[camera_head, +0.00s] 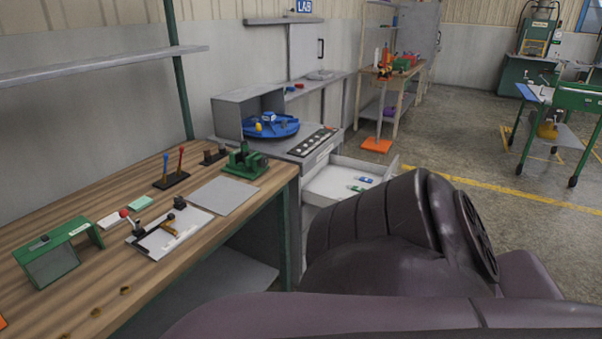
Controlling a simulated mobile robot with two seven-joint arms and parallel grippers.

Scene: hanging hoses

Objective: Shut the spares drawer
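The spares drawer (322,180) is a white drawer pulled out of the grey cabinet (310,157) beyond the wooden bench. It stands open toward the right. A few small blue and green items (361,183) lie inside it. One of my arms, dark purple, fills the lower right and covers the drawer's near right part. Neither gripper shows in this view.
A blue round tray (262,128) sits on the cabinet. Open floor (480,165) lies to the right.

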